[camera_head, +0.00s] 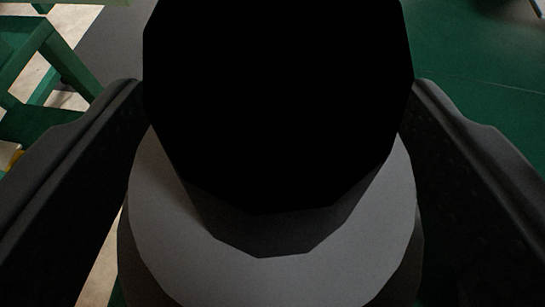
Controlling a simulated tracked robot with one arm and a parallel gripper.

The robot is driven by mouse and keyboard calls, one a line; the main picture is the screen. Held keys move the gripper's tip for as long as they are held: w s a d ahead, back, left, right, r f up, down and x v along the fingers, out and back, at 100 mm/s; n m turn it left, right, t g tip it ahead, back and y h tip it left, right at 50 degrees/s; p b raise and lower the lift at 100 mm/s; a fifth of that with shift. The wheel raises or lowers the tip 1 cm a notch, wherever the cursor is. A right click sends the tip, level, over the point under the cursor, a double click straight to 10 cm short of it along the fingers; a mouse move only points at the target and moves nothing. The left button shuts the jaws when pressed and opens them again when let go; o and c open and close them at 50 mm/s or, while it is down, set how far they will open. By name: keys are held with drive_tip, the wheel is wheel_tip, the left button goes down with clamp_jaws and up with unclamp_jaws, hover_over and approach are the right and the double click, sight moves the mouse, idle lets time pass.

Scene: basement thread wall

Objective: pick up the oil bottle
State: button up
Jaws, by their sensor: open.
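A large rounded grey object with a black faceted top, which looks like the oil bottle (275,275), fills the middle of the view. I see it from above and very close. My gripper (275,88) is open, with one dark jaw on the left and one on the right. The bottle's neck and shoulder lie between the jaws. The jaws look very near its sides, and I cannot tell whether they touch it. The bottle's lower body and base are hidden.
A green frame with slanted legs (30,60) stands at the upper left over a pale floor. A grey patch (110,45) lies beside it. A flat dark green surface (480,70) spreads at the upper right, mostly clear. A small yellow thing (16,158) shows at the left edge.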

sight(274, 31)
drive_tip(key=c, duration=1.1)
drive_tip(key=shift+r, duration=0.1)
drive_tip(key=shift+r, duration=1.7)
drive_tip(key=s+d, duration=0.2)
drive_tip(key=s, duration=0.5)
drive_tip(key=s+d+r+b, duration=0.1)
drive_tip(key=s+d, duration=0.1)
drive_tip(key=s, duration=0.6)
drive_tip(key=shift+s+r, duration=0.25)
